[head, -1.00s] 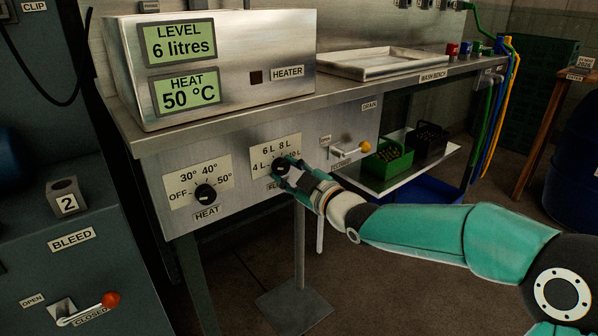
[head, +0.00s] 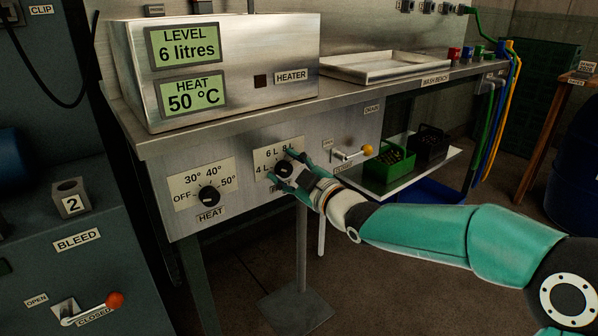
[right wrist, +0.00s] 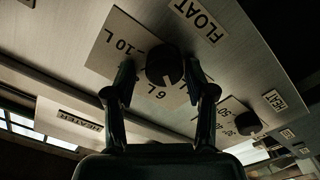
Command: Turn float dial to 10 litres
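The float dial (head: 284,169) is a black knob on a cream scale plate on the front of the bench. Its labels 6 L, 8 L and part of 4 L show in the head view. My right gripper (head: 288,170) is at the dial with its fingers spread. In the right wrist view the dial (right wrist: 165,66) sits between the two fingertips, with a gap at each side, and the 10 L and 6 L labels show. The level display (head: 187,46) reads 6 litres. My left gripper is out of view.
The heat dial (head: 208,197) is left of the float dial, and the heat display (head: 192,92) reads 50 °C. A drain lever with a yellow knob (head: 367,149) is close to the right of my gripper. A bleed lever with a red knob (head: 114,299) is at lower left.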

